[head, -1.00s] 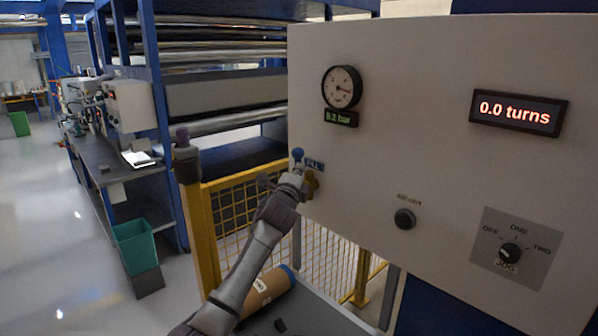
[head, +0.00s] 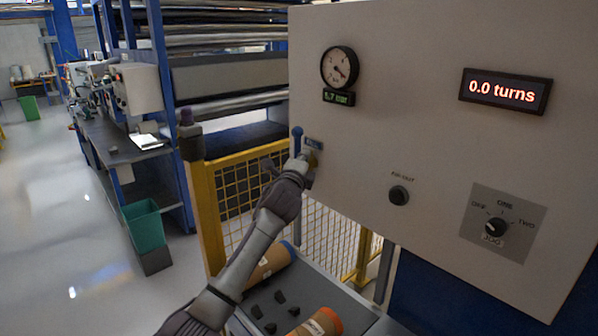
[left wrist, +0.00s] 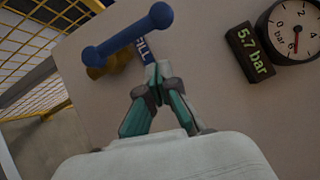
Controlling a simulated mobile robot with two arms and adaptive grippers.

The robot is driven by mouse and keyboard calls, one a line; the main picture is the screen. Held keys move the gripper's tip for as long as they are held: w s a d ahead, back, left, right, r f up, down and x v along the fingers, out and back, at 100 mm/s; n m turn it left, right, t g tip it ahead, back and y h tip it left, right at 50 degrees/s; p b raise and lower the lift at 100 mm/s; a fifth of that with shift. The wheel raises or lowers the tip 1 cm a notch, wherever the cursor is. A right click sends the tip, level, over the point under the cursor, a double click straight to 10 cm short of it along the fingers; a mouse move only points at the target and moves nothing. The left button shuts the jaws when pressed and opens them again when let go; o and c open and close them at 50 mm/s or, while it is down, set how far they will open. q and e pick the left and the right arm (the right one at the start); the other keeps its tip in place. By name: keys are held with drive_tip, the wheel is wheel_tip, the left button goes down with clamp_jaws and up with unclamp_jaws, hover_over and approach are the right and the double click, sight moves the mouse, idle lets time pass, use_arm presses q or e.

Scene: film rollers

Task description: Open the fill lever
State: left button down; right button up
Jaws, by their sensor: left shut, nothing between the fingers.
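The fill lever (head: 297,139) is blue with a ball end and sits at the left edge of the pale panel (head: 420,120). It stands upright in the head view. In the left wrist view the lever (left wrist: 126,36) runs slanted across the top, with a brass fitting (left wrist: 96,68) behind its lower end. The blue FILL label (left wrist: 143,48) is beside it. My left gripper (head: 304,158) is shut and empty just below the label; its fingertips (left wrist: 157,72) appear apart from the lever. My right gripper is not in view.
A pressure gauge (head: 339,67) has a green readout showing 5.7 bar (left wrist: 250,52). A black knob (head: 399,195), a selector dial (head: 495,227) and a "0.0 turns" display (head: 506,91) are on the panel.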

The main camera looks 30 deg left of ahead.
use_arm(q)
drive_tip(key=b+v, duration=0.2)
drive_tip(key=v, duration=0.5)
drive_tip(key=shift+s+r, duration=0.15)
drive_tip(key=shift+r, duration=0.05)
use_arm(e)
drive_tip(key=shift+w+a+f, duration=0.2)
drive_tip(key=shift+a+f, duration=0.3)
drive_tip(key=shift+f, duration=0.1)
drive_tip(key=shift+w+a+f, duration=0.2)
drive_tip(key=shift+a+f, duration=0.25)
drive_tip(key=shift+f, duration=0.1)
use_arm(q)
drive_tip(key=shift+s+r, duration=0.1)
